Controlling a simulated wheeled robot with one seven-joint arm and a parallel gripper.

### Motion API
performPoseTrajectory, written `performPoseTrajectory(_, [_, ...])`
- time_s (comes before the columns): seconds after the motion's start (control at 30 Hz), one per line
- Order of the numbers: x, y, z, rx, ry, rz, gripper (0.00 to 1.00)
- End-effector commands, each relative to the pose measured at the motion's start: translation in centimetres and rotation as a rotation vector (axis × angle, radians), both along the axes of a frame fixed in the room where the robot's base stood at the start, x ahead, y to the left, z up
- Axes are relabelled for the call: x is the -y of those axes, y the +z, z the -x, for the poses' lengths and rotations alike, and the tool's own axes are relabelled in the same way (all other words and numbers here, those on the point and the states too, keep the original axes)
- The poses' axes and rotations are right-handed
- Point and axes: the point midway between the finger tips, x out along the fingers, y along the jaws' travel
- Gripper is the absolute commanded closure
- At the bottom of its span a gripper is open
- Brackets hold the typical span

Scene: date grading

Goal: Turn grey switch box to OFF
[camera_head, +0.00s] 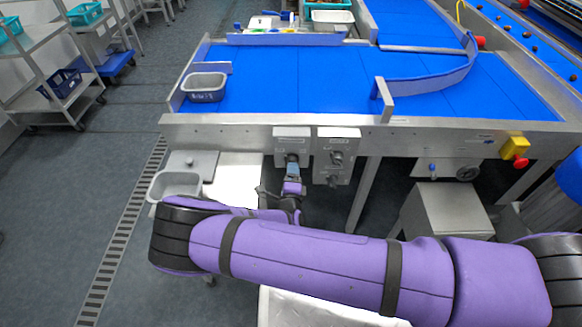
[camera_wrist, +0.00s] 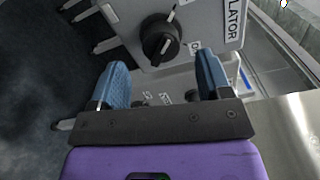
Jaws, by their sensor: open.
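The grey switch box (camera_head: 292,133) is mounted on the front edge of the blue-topped table. In the wrist view the box (camera_wrist: 205,14) carries a black rotary knob (camera_wrist: 158,40) with a pale pointer mark, and a label of which "LATOR" is readable. Another label is partly hidden behind a finger, so I cannot read the knob's setting. My gripper (camera_wrist: 163,63) is open, its two blue fingers on either side of the space just below the knob, apparently not holding it. In the head view my gripper (camera_head: 292,173) is in front of the box's lower part.
A second grey box (camera_head: 336,146) with knobs stands just right of the switch box. A yellow-and-red emergency stop (camera_head: 515,148) is farther right. A grey tub (camera_head: 204,86) sits on the blue table (camera_head: 290,75). A pale tray (camera_head: 175,184) is low at left.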

Motion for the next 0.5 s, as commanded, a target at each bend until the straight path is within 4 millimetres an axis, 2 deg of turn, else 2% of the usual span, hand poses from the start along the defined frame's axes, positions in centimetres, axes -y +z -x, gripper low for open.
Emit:
performPoseTrajectory(0.03, [-0.1,0.0,1.0,-0.001,0.002,0.001,0.29])
performPoseTrajectory(0.2, [-0.2,0.0,3.8,-0.002,0.002,0.000,0.29])
performPoseTrajectory(0.33, [-0.2,0.0,5.1,0.000,0.000,0.000,0.29])
performPoseTrajectory(0.5, [-0.2,0.0,5.8,-0.001,0.001,0.000,0.29])
